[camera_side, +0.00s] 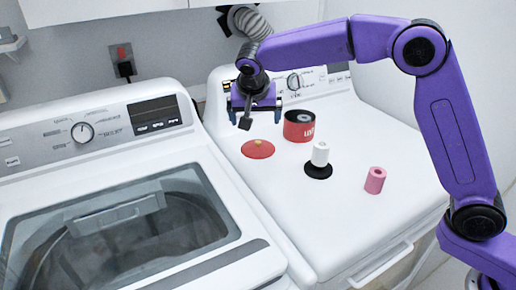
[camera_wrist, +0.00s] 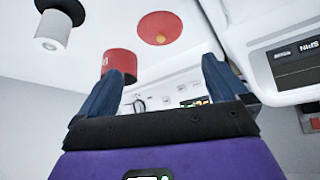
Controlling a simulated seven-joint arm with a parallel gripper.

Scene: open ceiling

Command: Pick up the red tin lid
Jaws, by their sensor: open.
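The red tin lid (camera_side: 257,152) is a flat red disc with a small gold knob. It lies on the white top of the right-hand machine, near its left edge. In the wrist view the lid (camera_wrist: 165,22) is at the top centre, beyond the fingertips. My gripper (camera_side: 255,106) hangs above and behind the lid, clear of it. In the wrist view its two blue fingers (camera_wrist: 160,65) are spread wide with nothing held between them. The left finger overlaps the picture of the red tin.
An open red tin (camera_side: 299,133) with white lettering stands right of the lid. A white cylinder (camera_side: 320,154) stands on a black disc (camera_side: 318,172), and a pink cylinder (camera_side: 375,180) stands farther right. The control panel (camera_side: 335,78) rises behind. The top in front of the lid is clear.

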